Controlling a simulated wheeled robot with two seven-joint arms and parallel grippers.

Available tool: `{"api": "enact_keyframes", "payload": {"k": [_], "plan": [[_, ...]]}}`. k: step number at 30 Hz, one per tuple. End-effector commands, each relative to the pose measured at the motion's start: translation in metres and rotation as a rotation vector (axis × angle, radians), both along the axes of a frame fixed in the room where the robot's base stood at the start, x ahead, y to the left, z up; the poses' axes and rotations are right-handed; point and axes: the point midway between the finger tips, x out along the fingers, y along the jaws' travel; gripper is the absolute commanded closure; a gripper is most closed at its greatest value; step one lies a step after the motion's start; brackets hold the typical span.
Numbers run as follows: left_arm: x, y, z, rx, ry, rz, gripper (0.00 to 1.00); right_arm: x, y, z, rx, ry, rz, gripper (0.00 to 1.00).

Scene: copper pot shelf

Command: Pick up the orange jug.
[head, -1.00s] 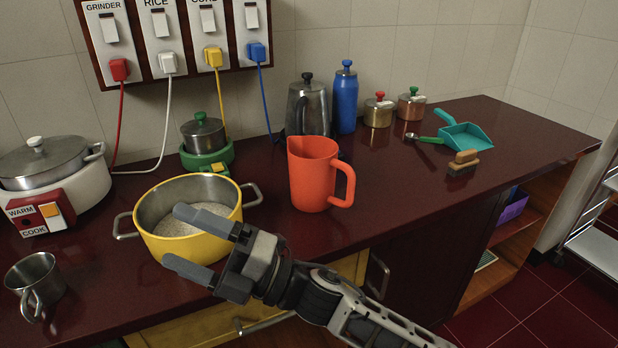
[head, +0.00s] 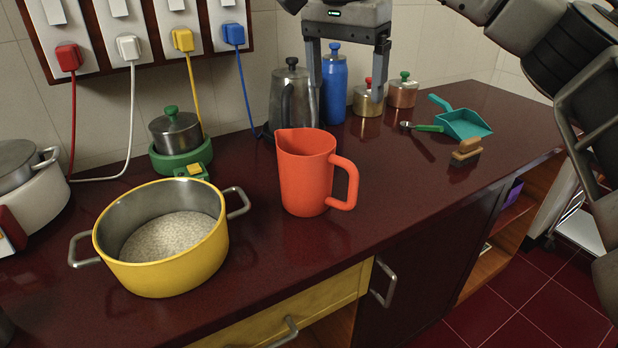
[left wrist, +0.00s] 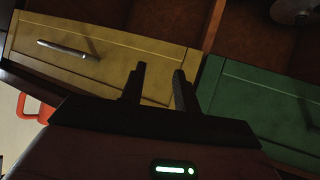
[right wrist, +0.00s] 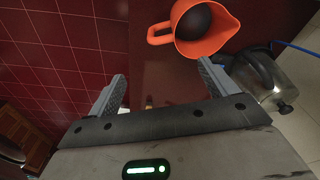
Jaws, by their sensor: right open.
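The orange jug (head: 305,178) stands upright on the dark red counter, its handle to the right. In the right wrist view the jug (right wrist: 206,45) shows from above, beyond the fingertips. My right gripper (head: 347,92) is open and empty, fingers pointing down, above and behind the jug in the head view and apart from it. It also shows in the right wrist view (right wrist: 162,76). My left gripper (left wrist: 157,75) shows only in its own wrist view, fingers apart with nothing between them, facing a yellow drawer.
A yellow pot (head: 165,262) stands left of the jug. A metal kettle (head: 291,100), a blue bottle (head: 334,88) and copper canisters (head: 403,92) stand behind. A teal dustpan (head: 465,124) and a brush (head: 466,153) lie right.

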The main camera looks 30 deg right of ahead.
Motion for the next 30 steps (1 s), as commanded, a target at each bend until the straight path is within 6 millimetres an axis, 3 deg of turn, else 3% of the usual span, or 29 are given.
{"api": "enact_keyframes", "payload": {"k": [12, 23, 30], "plan": [[-0.002, -0.003, -0.018, -0.038, -0.013, 0.007, 0.69, 0.003, -0.010, -0.083, -0.006, 0.003, -0.002, 0.15], [0.000, -0.003, -0.012, -0.037, -0.026, 0.006, 0.69, 0.006, -0.012, -0.112, -0.007, 0.001, -0.003, 0.15], [0.000, -0.004, -0.013, -0.037, -0.028, 0.005, 0.69, 0.008, -0.011, -0.147, -0.007, 0.002, -0.002, 0.15]]}}
